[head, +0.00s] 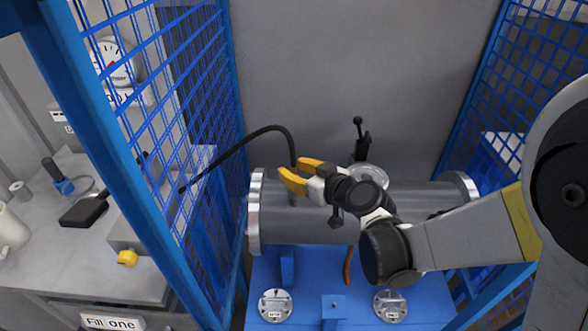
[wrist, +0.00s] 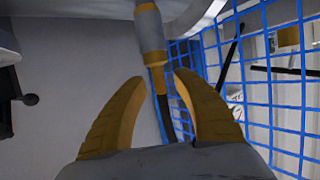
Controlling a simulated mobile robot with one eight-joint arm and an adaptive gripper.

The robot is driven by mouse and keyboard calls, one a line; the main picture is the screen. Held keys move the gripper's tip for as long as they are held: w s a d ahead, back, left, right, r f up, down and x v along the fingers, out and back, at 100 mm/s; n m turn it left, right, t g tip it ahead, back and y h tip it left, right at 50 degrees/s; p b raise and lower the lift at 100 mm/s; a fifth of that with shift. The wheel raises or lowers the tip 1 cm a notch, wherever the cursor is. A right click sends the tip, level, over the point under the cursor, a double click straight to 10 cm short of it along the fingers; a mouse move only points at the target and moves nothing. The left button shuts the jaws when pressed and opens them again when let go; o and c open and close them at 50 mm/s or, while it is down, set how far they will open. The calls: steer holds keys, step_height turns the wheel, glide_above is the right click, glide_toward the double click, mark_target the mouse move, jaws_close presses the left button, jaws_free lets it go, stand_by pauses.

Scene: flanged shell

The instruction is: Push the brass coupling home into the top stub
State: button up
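The grey flanged shell (head: 300,225) lies on a blue stand. The top stub (wrist: 151,38) shows in the wrist view as a grey cylinder at the top middle. The brass coupling (wrist: 159,80) meets the stub's end there, in line with it; how deep it sits I cannot tell. A black hose (head: 262,130) arches from the left and drops toward the fingertips. My gripper (head: 289,165) is open, its yellow fingers above the shell's left part. In the wrist view my gripper (wrist: 160,80) has a finger on each side of the coupling, with gaps visible. In the head view the fingers hide the coupling.
Blue mesh guards (head: 165,110) stand left and right of the shell. A black-handled fitting (head: 360,140) rises behind my gripper. An orange handle (head: 348,265) hangs below the shell. A bench (head: 40,235) with tools is at the left, outside the mesh.

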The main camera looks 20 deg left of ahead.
steer(key=shift+d, duration=0.1)
steer(key=v, duration=1.2)
